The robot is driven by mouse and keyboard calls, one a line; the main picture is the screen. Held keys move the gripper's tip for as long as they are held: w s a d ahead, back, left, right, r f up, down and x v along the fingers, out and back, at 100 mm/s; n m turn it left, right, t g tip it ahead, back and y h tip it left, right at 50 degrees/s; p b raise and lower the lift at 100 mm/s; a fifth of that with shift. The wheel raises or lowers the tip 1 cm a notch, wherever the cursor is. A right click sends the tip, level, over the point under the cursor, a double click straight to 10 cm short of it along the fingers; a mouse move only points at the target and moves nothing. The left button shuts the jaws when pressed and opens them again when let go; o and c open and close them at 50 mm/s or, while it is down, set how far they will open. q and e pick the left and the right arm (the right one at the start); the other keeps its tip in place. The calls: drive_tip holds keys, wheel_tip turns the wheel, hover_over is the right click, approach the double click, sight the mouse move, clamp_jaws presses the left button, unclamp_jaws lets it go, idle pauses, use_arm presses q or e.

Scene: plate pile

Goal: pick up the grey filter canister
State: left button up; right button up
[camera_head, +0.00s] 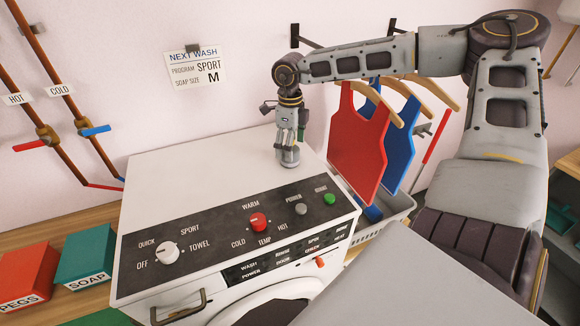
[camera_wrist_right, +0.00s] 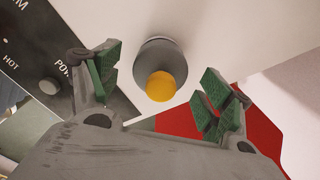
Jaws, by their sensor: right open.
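The grey filter canister (camera_head: 289,158) stands on the white top of the washing machine (camera_head: 215,165), near its back right part. In the right wrist view the canister (camera_wrist_right: 158,53) shows as a round grey body with a yellow top. My right gripper (camera_head: 289,146) is directly above it, pointing down. In the wrist view its open green-padded fingers lie to the left and right of the canister, with gaps on both sides. The fingers hide the canister's upper part in the head view. My left gripper is not in view.
The control panel (camera_head: 200,238) with knobs and buttons runs along the machine's front edge. A red garment (camera_head: 357,140) and a blue one (camera_head: 400,145) hang just to the right. The machine top left of the canister is clear. Red and green boxes stand at the left.

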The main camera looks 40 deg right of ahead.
sight(290, 169)
drive_tip(key=shift+f, duration=1.15)
drive_tip(key=c, duration=1.7)
